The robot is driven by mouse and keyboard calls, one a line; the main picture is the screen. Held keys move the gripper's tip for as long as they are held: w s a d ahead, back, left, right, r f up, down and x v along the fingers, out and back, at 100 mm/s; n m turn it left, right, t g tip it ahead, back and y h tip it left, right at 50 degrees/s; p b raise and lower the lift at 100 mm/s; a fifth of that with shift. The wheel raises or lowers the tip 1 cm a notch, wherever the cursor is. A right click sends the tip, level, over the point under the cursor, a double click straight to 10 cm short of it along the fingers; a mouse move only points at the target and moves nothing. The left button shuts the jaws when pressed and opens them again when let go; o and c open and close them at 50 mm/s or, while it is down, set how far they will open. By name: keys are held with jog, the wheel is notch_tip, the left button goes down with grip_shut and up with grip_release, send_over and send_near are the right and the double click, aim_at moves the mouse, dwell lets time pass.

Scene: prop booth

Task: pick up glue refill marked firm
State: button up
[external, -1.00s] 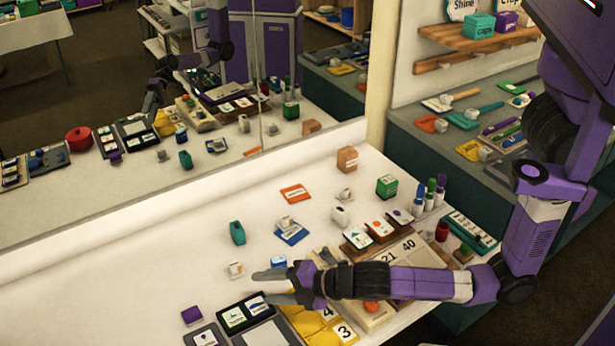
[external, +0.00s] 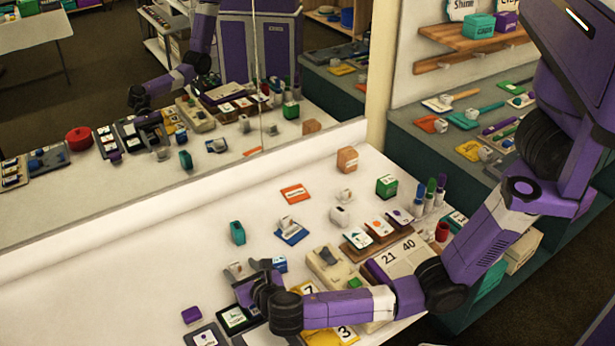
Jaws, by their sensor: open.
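No label reading "firm" is legible, so I cannot tell which item is the glue refill marked firm. My gripper (external: 247,274) is open, low over the near part of the white table (external: 130,290). A small white-and-grey item (external: 234,268) is just beyond its fingertips, partly overlapped by them. A small blue-and-white item (external: 280,264) stands just right of the fingers. I cannot tell whether the fingers touch either one. A dark tray with a green-marked card (external: 233,319) lies below the gripper, partly hidden by it.
A teal block (external: 237,232), a blue card with a white item (external: 291,232), and an orange card (external: 295,194) lie farther back. Yellow number cards (external: 345,333) are partly under my arm. A mirror (external: 150,130) runs along the back. The left table is clear.

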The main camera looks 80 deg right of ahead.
aim_at(236, 267)
jog(key=x, duration=0.5)
jog(key=shift+w+a, duration=0.15)
jog(key=shift+a, duration=0.05)
jog(key=shift+c, duration=0.4)
grip_shut()
